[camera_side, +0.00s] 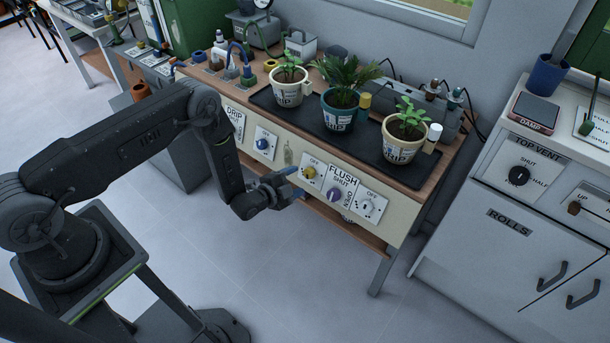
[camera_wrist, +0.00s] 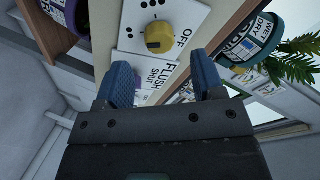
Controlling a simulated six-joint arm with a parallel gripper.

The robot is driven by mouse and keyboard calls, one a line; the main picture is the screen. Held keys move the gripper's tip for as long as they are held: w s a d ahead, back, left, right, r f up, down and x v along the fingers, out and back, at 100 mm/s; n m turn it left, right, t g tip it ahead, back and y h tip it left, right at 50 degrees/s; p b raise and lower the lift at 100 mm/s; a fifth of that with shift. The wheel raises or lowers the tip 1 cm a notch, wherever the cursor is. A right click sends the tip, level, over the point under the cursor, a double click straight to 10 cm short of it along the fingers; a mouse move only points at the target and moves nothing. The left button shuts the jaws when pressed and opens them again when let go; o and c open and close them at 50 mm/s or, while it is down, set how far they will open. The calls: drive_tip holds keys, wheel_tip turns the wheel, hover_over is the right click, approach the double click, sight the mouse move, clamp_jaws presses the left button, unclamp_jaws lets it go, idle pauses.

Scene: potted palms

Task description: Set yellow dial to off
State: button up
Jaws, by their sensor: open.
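The yellow dial (camera_side: 309,172) sits on a white plate on the front panel of the bench, left of the FLUSH plate. In the wrist view the yellow dial (camera_wrist: 158,37) is just beyond my fingertips, with the word OFF beside it on the right and groups of black dots on its plate. I cannot tell for sure which mark it points to. My gripper (camera_side: 294,181) is open and empty, in front of the panel near the dial. In the wrist view its two blue fingers (camera_wrist: 162,72) are spread apart, with a gap between them and the dial.
A blue dial (camera_side: 262,144) is to the left. Potted plants stand on a black tray (camera_side: 270,98) above the panel. Clear floor lies in front.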

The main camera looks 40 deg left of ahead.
sight(307, 175)
drive_tip(key=shift+x, duration=2.45)
drive_tip(key=shift+c, duration=0.3)
drive_tip(key=c, duration=0.9)
drive_tip(key=shift+o, duration=0.2)
